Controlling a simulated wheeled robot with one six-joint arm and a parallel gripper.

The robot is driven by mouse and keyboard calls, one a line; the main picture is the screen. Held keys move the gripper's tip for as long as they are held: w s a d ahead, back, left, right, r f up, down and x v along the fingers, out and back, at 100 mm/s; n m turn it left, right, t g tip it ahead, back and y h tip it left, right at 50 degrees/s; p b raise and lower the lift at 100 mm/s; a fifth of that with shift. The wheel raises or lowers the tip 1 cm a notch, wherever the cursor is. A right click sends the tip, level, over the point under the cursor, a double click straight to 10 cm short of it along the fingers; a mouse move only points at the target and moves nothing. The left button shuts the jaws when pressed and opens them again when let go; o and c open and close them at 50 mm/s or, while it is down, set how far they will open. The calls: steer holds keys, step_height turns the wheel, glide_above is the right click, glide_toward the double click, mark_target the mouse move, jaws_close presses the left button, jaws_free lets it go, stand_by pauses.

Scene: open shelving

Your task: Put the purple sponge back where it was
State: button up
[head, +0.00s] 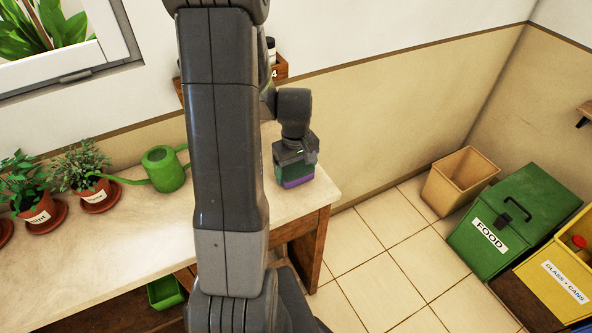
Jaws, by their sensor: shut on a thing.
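The purple sponge (297,183) shows under my gripper (294,169) near the right end of the pale counter (120,262). Its lower edge is purple, with a dark green part above it. My gripper points down and is shut on the sponge. The fingertips are small and partly hidden, and I cannot tell whether the sponge touches the counter.
A green watering can (163,169) and several potted herbs (80,168) stand left on the counter. A wooden rack (280,69) is partly hidden by my arm. A tan bin (460,181) and green FOOD bin (515,215) stand right, across clear tiled floor.

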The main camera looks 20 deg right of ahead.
mark_target(296, 168)
steer(key=shift+f, duration=0.45)
steer(key=shift+f, duration=0.1)
steer(key=shift+f, duration=0.15)
steer(key=o, duration=0.9)
step_height(296, 168, up, 12)
steer(key=shift+r, duration=0.25)
